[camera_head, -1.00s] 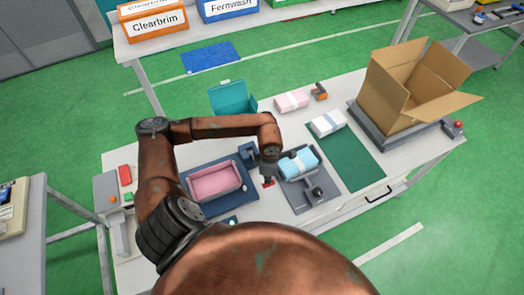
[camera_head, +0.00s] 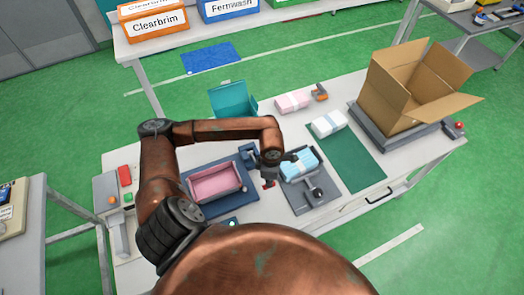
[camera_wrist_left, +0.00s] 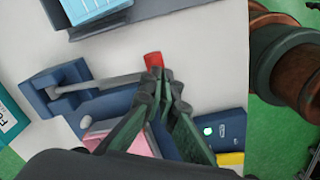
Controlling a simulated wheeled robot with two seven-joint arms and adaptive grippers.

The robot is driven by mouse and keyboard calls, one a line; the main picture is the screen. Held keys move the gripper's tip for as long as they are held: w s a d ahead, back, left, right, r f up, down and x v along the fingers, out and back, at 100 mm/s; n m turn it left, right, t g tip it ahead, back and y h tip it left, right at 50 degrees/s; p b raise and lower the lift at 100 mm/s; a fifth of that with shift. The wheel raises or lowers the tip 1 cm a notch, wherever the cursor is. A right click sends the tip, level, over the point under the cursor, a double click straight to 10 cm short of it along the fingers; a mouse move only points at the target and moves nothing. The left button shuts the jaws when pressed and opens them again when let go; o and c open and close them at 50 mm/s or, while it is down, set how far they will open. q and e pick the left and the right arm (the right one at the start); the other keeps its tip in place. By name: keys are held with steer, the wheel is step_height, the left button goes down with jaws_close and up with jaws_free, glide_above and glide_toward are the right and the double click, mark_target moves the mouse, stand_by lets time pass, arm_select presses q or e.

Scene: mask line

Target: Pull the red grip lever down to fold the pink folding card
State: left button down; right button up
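The pink folding card (camera_head: 215,184) lies in a blue fixture (camera_head: 204,208) on the table, with its sides standing up like a shallow tray. Part of the card (camera_wrist_left: 138,140) shows behind the fingers in the left wrist view. A grey lever arm (camera_wrist_left: 110,84) runs from a blue bracket (camera_wrist_left: 58,88) to the red grip lever's end (camera_wrist_left: 153,60); the red also shows small in the head view (camera_head: 268,184). My left gripper (camera_wrist_left: 158,76) has its fingertips close together at the red grip, which sticks out past them. My right gripper is out of view.
A blue pack (camera_head: 299,166) lies in a grey fixture right of the gripper. Beyond are a teal bin (camera_head: 232,98), a white pack (camera_head: 328,123) by a green mat (camera_head: 350,160), a pink pack (camera_head: 292,101) and an open carton (camera_head: 400,85). A control box (camera_head: 107,190) stands left.

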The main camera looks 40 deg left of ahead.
arm_select(q)
steer(key=s+d+r+p, duration=0.1)
steer(key=d+r+p, duration=0.2)
steer(key=r, duration=0.3)
steer(key=shift+s+d+r, duration=0.3)
steer(key=shift+s+r, duration=0.05)
steer(key=shift+s, duration=0.05)
stand_by(0.5)
stand_by(0.4)
